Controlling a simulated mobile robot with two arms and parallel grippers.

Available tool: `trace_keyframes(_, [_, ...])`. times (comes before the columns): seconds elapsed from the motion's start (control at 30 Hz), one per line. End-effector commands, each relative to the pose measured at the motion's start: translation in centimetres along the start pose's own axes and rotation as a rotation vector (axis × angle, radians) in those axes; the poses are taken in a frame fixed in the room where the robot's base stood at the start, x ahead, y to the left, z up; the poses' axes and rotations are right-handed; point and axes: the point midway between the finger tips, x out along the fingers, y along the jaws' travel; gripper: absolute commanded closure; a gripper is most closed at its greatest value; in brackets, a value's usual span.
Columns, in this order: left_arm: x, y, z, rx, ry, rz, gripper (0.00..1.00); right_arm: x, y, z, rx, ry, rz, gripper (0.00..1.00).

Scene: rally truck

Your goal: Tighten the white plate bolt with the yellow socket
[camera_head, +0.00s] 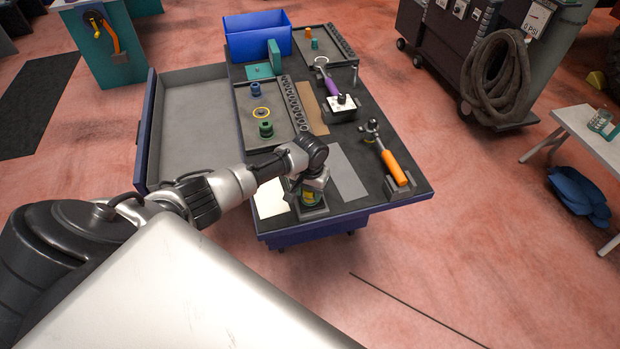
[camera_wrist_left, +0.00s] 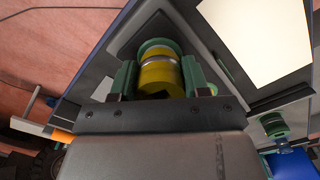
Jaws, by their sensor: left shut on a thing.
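My left gripper (camera_head: 311,188) points down over the near edge of the workbench cart. In the left wrist view its green fingers (camera_wrist_left: 158,78) are shut on a yellow cylinder (camera_wrist_left: 156,72) with a pale band and a green end. The cylinder is at a dark square holder (camera_head: 311,212); I cannot tell whether it still rests in it. A white block (camera_head: 336,112) stands at the cart's right side, with a purple-handled tool (camera_head: 328,84) at it. A bolt on it cannot be made out. A flat yellow ring (camera_head: 260,113) lies in the left tray. My right gripper is out of view.
An orange-handled ratchet (camera_head: 394,168) rests on a stand at right. A pale sheet (camera_head: 269,198) lies left of the holder. A green socket (camera_head: 265,128) and blue socket (camera_head: 255,90) stand in the tray. A blue bin (camera_head: 258,42) is at the back.

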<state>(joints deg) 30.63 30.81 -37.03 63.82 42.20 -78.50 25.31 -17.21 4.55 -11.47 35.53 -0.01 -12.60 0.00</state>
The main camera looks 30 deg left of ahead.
Motion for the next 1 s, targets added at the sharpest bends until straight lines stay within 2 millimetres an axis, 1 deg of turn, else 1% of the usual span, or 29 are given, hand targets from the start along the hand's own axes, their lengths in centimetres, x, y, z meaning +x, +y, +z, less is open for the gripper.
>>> trace_keyframes(0.37, [0.0, 0.0, 0.0, 0.000, 0.001, 0.001, 1.00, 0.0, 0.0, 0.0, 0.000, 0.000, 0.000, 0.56])
trace_keyframes(1.0, [-0.4, 0.1, 0.0, 0.000, 0.000, 0.001, 1.00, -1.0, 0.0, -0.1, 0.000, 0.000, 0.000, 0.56])
